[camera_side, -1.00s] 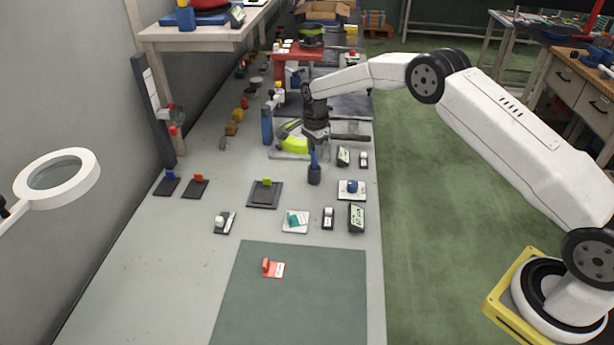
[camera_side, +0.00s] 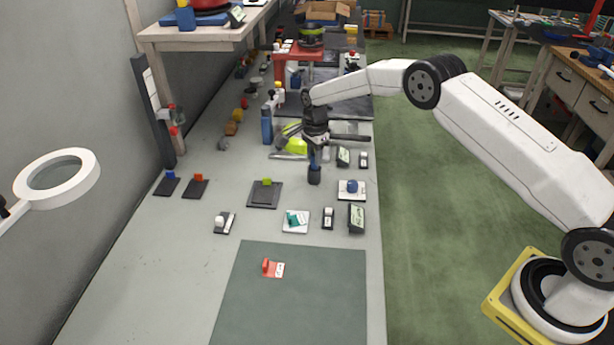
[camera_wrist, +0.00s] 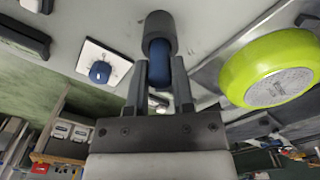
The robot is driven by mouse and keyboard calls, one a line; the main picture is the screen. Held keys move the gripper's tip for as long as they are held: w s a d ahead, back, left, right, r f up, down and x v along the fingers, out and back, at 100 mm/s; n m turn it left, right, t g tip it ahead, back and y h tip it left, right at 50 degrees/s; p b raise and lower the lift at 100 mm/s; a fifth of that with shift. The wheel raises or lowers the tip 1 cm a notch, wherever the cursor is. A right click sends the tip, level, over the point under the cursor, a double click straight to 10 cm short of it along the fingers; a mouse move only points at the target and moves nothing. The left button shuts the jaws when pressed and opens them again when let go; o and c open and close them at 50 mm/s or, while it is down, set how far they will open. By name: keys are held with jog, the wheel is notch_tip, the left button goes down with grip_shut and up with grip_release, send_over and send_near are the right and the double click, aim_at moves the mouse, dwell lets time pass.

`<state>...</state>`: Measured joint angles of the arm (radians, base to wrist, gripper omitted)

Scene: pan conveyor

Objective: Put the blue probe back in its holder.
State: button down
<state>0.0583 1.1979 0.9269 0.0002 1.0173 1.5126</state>
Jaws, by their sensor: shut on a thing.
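The blue probe (camera_wrist: 159,62) is between the two fingers of my gripper (camera_wrist: 161,85), which is shut on it. In the wrist view its far end meets the mouth of a dark grey cylindrical holder (camera_wrist: 159,24). In the side view my gripper (camera_side: 314,160) points straight down over the holder (camera_side: 314,178), which stands upright on the bench. The probe lines up with the holder and its lower end appears to be inside. How deep it sits is hidden by the holder wall and fingers.
A white plate with a blue knob (camera_side: 351,188) stands close at right, with small dark devices (camera_side: 343,156) behind it. A yellow-green round object (camera_side: 295,146) lies behind left of my gripper; it is large in the wrist view (camera_wrist: 270,68). Bare bench (camera_side: 180,235) lies front left.

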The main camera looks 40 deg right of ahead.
jog(key=shift+f, duration=0.4)
jog(key=shift+c, duration=2)
grip_release()
jog(key=shift+r, duration=0.1)
jog(key=shift+r, duration=3.8)
